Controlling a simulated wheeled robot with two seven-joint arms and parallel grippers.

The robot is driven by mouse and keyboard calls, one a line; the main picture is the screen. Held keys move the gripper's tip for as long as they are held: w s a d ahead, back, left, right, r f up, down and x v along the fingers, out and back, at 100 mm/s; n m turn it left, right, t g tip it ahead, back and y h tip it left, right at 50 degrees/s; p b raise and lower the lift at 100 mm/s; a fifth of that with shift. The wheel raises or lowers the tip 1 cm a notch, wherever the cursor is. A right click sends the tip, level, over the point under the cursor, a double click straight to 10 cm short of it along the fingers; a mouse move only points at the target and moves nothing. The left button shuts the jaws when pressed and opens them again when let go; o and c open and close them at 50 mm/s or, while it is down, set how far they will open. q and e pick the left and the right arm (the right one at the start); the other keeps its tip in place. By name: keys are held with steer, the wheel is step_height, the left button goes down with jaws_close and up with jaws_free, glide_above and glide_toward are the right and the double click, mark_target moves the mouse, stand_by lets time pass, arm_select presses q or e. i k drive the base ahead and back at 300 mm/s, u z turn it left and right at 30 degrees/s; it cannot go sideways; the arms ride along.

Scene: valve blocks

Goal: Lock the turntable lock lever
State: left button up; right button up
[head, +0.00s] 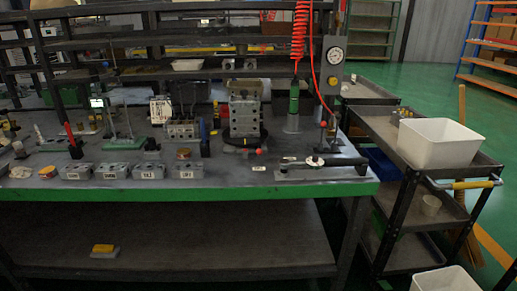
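A grey metal valve block (245,117) stands upright toward the back of the workbench, right of centre. A dark round base beneath it (241,142) looks like the turntable. A small red ball knob (258,151) shows at the front right of this base and looks like the end of the lock lever. The lever's arm is too small and dark to make out, so I cannot tell its position. Neither of my grippers is in view, and nothing touches the knob.
A dark bar-shaped fixture (343,162) lies right of the knob, near the front edge. A gauge stand (333,65) with a red coiled hose (299,30) rises behind it. Several small labelled blocks (150,170) line the front left. A cart with a white bin (438,143) stands right.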

mark_target(260, 151)
steer(key=u, duration=2.55)
steer(key=k, duration=1.1)
steer(key=z, duration=1.5)
steer(key=i, duration=0.5)
